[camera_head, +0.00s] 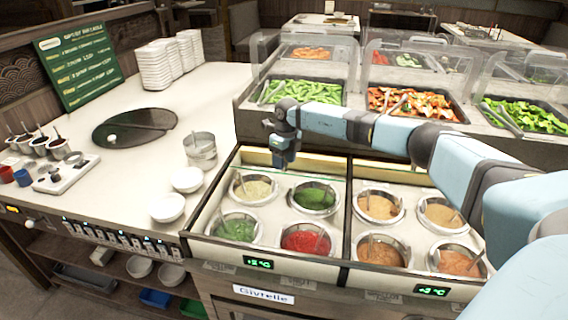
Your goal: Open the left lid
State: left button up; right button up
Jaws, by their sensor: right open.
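The sauce counter has a left section with several round wells, among them a green sauce (315,197) and a red sauce (305,242). A thin greenish edge (318,177), seemingly of the clear left lid, runs across the back of this section; how far the lid covers the wells is hard to tell. My right gripper (284,160) reaches in from the right, points down and is open. It is in front of the back strip of the left section, near that edge; I cannot tell whether it touches. My left gripper is out of view.
The right section (350,235) holds more sauce wells with ladles. Behind stand food trays under clear guards (310,70). To the left, white bowls (167,207), a metal pot (201,150) and stacked plates (160,65) stand on the white counter (130,185).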

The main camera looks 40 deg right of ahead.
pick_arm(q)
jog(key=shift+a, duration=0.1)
pick_arm(e)
notch_tip(320, 180, up, 12)
jog(key=d, duration=0.1)
jog(key=shift+r, duration=0.25)
jog(key=shift+w, duration=0.1)
